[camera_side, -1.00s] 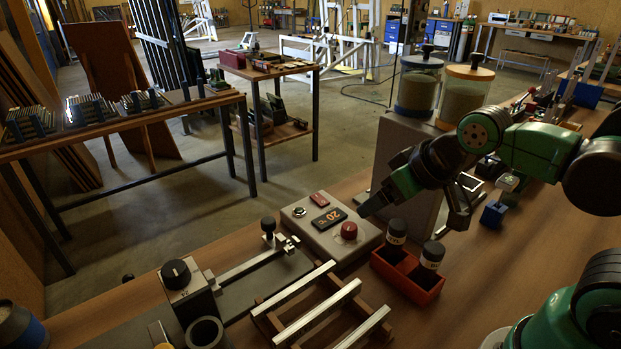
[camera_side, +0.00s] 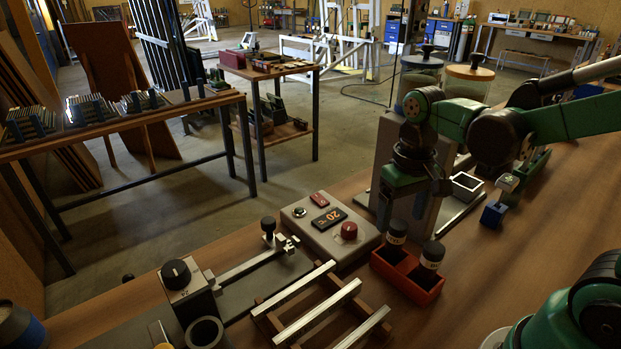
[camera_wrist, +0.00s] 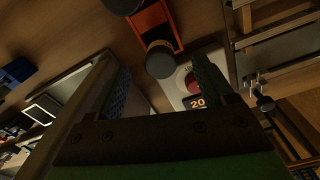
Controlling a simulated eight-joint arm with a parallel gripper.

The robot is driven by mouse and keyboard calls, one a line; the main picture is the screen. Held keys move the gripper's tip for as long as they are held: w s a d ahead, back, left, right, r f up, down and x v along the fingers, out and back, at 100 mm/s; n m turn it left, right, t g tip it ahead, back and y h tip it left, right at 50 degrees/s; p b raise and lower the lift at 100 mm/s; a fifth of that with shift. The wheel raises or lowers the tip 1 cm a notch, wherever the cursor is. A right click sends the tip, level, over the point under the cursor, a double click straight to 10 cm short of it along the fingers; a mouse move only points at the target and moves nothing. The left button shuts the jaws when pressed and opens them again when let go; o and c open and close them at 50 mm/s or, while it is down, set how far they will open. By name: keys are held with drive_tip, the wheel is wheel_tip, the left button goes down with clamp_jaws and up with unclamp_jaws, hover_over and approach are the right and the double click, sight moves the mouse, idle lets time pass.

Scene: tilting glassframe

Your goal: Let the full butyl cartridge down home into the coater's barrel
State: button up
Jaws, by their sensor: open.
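Two dark cartridges with pale label bands, a left one (camera_side: 396,232) and a right one (camera_side: 432,256), stand upright in a red two-slot rack (camera_side: 418,291). I cannot tell which is full. My gripper (camera_side: 404,217) points down, open and empty, its fingertips close to the left cartridge's top in the picture. In the wrist view a cartridge's round end (camera_wrist: 160,60) shows between the fingers (camera_wrist: 160,80), apart from them; another cartridge (camera_wrist: 120,4) is at the top edge. The coater's barrel (camera_side: 206,332) seems to be the grey open tube at the bottom, empty as far as I see.
A control box (camera_side: 325,230) with a red knob and a display reading 20 stands left of the rack. A slatted wooden frame (camera_side: 322,302) lies in front. A blue block (camera_side: 493,215) sits to the right.

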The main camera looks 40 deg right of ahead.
sight(400, 225)
drive_tip(key=shift+f, duration=2.2)
clamp_jaws()
